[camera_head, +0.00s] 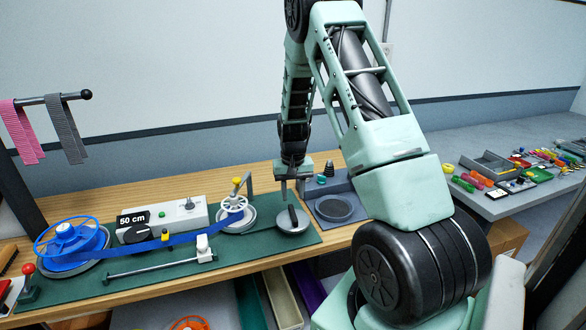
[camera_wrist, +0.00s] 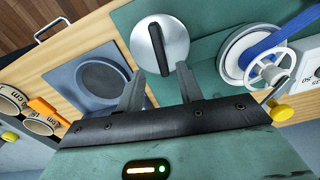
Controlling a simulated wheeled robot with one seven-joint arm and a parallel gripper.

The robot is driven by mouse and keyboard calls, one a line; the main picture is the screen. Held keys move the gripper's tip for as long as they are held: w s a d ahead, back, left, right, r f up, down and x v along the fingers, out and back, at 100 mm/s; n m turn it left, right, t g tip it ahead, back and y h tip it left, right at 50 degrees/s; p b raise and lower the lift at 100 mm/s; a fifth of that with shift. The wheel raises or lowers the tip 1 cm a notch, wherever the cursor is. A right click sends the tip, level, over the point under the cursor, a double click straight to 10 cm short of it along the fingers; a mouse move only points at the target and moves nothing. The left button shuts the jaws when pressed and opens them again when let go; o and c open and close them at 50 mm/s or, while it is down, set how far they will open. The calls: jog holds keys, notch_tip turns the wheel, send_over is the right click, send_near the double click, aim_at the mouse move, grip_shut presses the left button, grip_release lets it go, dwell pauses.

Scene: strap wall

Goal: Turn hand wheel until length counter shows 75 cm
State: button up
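The length counter (camera_head: 132,219) reads 50 cm. A white spoked hand wheel with a yellow knob (camera_head: 234,203) sits on a round grey base, with the blue strap (camera_head: 185,235) running to it; it also shows at the right of the wrist view (camera_wrist: 268,72). A blue reel (camera_head: 68,241) holds strap at the left. My gripper (camera_head: 291,190) hangs to the right of the hand wheel, above a grey disc with a black handle (camera_head: 293,220). In the wrist view my gripper (camera_wrist: 160,70) is open, its fingers apart and nothing between them, apart from the hand wheel.
A grey tray with a round dish (camera_head: 334,207) lies right of the green mat. A metal rod (camera_head: 150,268) with a white clamp lies in front of the strap. A red-knobbed lever (camera_head: 28,270) stands far left. Many small coloured items (camera_head: 540,165) cover the right-hand bench.

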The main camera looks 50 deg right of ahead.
notch_tip(320, 180, up, 10)
jog(key=b, duration=0.1)
jog(key=shift+b, duration=0.35)
jog(key=shift+o, duration=0.3)
dwell(1.4)
jog(key=o, duration=1.3)
jog(key=shift+o, duration=0.2)
jog(key=n+g+h, duration=0.3)
jog(key=n, duration=1.5)
send_near(292, 212)
jog(key=p+x, duration=0.4)
jog(key=x, duration=0.5)
jog(key=shift+d+f+p, duration=0.1)
jog(key=shift+p, duration=0.2)
jog(key=shift+h, duration=0.3)
jog(key=c, duration=0.9)
